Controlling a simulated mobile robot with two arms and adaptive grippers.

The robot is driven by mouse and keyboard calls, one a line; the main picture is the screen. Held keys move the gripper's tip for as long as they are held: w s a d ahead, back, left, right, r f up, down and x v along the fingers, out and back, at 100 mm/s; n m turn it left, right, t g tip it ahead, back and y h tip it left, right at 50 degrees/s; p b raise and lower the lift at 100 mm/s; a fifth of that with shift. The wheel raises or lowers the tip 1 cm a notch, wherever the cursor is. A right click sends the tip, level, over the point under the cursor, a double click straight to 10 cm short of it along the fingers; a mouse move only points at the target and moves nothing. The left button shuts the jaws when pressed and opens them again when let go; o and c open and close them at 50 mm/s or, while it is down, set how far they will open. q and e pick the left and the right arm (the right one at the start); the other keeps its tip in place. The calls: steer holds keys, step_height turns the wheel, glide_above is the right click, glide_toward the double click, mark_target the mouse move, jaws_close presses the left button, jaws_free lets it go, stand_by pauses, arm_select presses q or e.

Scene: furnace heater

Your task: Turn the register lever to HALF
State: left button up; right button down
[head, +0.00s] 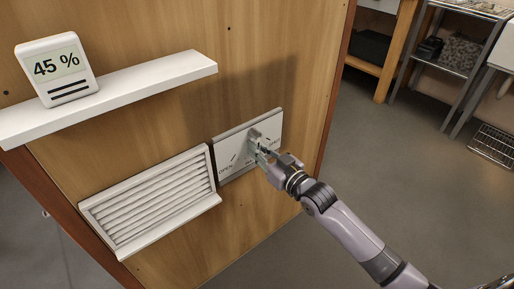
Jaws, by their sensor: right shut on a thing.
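The register plate (235,167) is a white panel with small dark markings on the wooden wall. Its labels are too small to read. A pale grey lever (254,138) stands out from the plate's middle. My right gripper (263,155) is at the plate and shut on the lever, with the arm coming in from the lower right. The gripper partly covers the lever, so its exact angle is hard to tell. My left gripper is not in view.
A white louvred vent (155,200) is left of the plate. Above it, a white shelf (130,92) juts out and bears a display (58,68) reading 45 %. Metal racks (455,62) stand at the back right. The grey floor (400,165) between is clear.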

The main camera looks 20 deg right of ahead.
stand_by(0.3)
steer(key=c, duration=1.6)
jaws_free()
steer(key=v, duration=1.2)
